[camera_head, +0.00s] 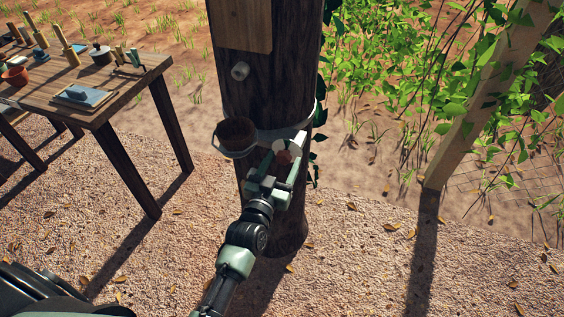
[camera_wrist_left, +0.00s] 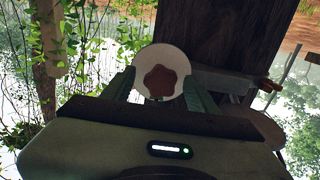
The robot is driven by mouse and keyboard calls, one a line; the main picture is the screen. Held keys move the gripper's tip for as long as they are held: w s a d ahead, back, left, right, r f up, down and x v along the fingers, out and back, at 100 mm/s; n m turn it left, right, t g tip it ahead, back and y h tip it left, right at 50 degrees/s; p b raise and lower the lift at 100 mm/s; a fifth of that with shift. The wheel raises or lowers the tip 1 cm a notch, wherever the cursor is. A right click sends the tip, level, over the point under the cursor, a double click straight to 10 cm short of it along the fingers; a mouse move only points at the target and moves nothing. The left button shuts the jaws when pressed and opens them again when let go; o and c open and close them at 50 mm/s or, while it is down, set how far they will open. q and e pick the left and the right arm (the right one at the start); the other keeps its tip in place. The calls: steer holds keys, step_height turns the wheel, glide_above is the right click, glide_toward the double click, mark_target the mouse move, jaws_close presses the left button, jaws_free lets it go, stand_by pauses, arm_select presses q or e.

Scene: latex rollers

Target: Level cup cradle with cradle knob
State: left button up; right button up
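The cup (camera_head: 236,134), brown inside, sits in a pale ring cradle (camera_head: 238,154) on the left side of a dark trunk; its exact tilt is hard to judge. A reddish-brown knob (camera_head: 283,157) is on the trunk's front, right of the cup. In the left wrist view the knob (camera_wrist_left: 160,80) is star-shaped, before a round white disc (camera_wrist_left: 176,56). My left gripper (camera_head: 281,163) is at the knob, its green fingers apart on either side of it. It appears open, with gaps beside the knob in the left wrist view. My right gripper is not in view.
A wooden table (camera_head: 122,103) with pots and tools stands at left. A leaning wooden post (camera_head: 485,100) with vines is at right. The gravel between is open.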

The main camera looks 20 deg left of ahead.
arm_select(q)
steer(key=s, duration=0.7)
steer(key=shift+s, duration=0.4)
steer(key=shift+a, duration=0.1)
steer(key=s+d+f+g, duration=0.1)
steer(key=s+f+g, duration=0.25)
steer(key=f, duration=0.65)
steer(key=s+f+m+g+h, duration=0.15)
steer(key=s+f, duration=0.35)
steer(key=f, duration=0.6)
steer(key=s+d+f+g, duration=0.1)
steer(key=s+f+g, duration=0.25)
steer(key=f, duration=0.65)
steer(key=s+a+f+g, duration=0.2)
steer(key=s+f, duration=0.4)
steer(key=s, duration=0.4)
steer(key=s+a+f+g+y+p, duration=0.1)
steer(key=s+a+f+g, duration=0.2)
steer(key=s, duration=0.7)
steer(key=s+a+f+g+y, duration=0.1)
steer(key=s+a+f+g, duration=0.2)
steer(key=s+f, duration=0.5)
steer(key=shift+s+a+f, duration=0.15)
steer(key=shift+s+f, duration=0.2)
steer(key=shift+s, duration=0.7)
